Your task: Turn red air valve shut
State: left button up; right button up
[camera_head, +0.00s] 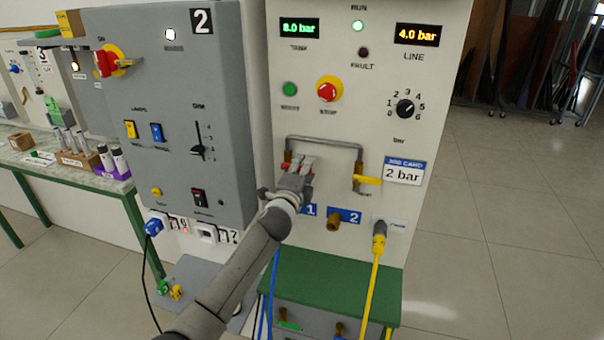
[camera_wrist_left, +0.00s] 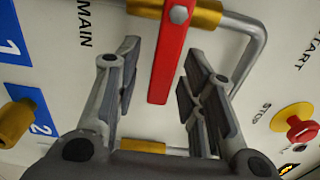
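The red valve handle (camera_wrist_left: 170,60) runs between the fingers of my left gripper (camera_wrist_left: 158,75) in the wrist view. It sits on a brass valve body (camera_wrist_left: 205,15) on the grey pipe and lies roughly crosswise to that body. My left gripper is open, with a finger on each side of the handle and visible gaps to both. In the head view my left gripper (camera_head: 297,172) covers most of the handle, with only small red parts showing. My right gripper is not in view.
A yellow lever (camera_head: 367,180) sits right of the red handle on the grey pipe (camera_head: 325,142). Below are a brass port (camera_head: 333,222) and a yellow hose (camera_head: 372,275). A red stop button (camera_head: 327,90) is above. The grey panel (camera_head: 200,120) stands at left.

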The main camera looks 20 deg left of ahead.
pick_arm(q)
jog(key=s, duration=1.2)
jog(key=shift+a, duration=0.2)
jog(key=s+a+f+n+g, duration=0.1)
jog(key=s+f+n+g, duration=0.15)
jog(key=f, duration=0.95)
jog(key=s+a+f+n+g, duration=0.15)
jog(key=s+f, duration=0.25)
jog(key=f, duration=0.8)
jog(key=s+a+f+n+g, duration=0.1)
jog(key=s+f+n+g, duration=0.15)
jog(key=f, duration=0.95)
jog(key=s+a+f+n+g, duration=0.1)
jog(key=s+f+n+g, duration=0.35)
jog(key=s+f, duration=1.4)
jog(key=s+f+n+g, duration=0.2)
jog(key=s+f, duration=0.3)
jog(key=s, duration=1)
jog(key=s+f+n+g+b, duration=0.1)
jog(key=s+f+n+g, duration=0.2)
jog(key=s, duration=1.2)
notch_tip(320, 180, down, 3)
jog(key=shift+s+r+g+y, duration=0.2)
jog(key=shift+s+g+y, duration=0.1)
jog(key=shift+s+g, duration=0.15)
jog(key=shift+w+d, duration=0.1)
